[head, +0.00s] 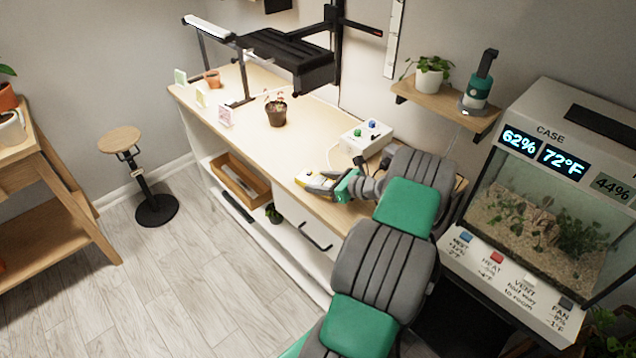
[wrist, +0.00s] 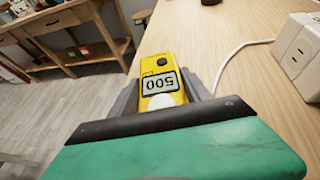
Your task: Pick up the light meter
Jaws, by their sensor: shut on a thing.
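The light meter is a small yellow device with a grey display reading 500 and a white round part. In the wrist view the light meter (wrist: 158,68) sits between the two grey fingers of my gripper (wrist: 165,95), which is shut on it. In the head view the light meter (head: 305,178) shows as a yellow patch at my gripper (head: 318,182), over the front edge of the wooden bench. The fingers hide its sides. I cannot tell whether it touches the bench top.
A white control box (head: 366,137) with coloured knobs stands behind my gripper, with a white cable (wrist: 232,52) nearby. A potted plant (head: 276,112) is farther left on the bench (head: 235,88). The glass case (head: 555,200) stands at right. The bench middle is clear.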

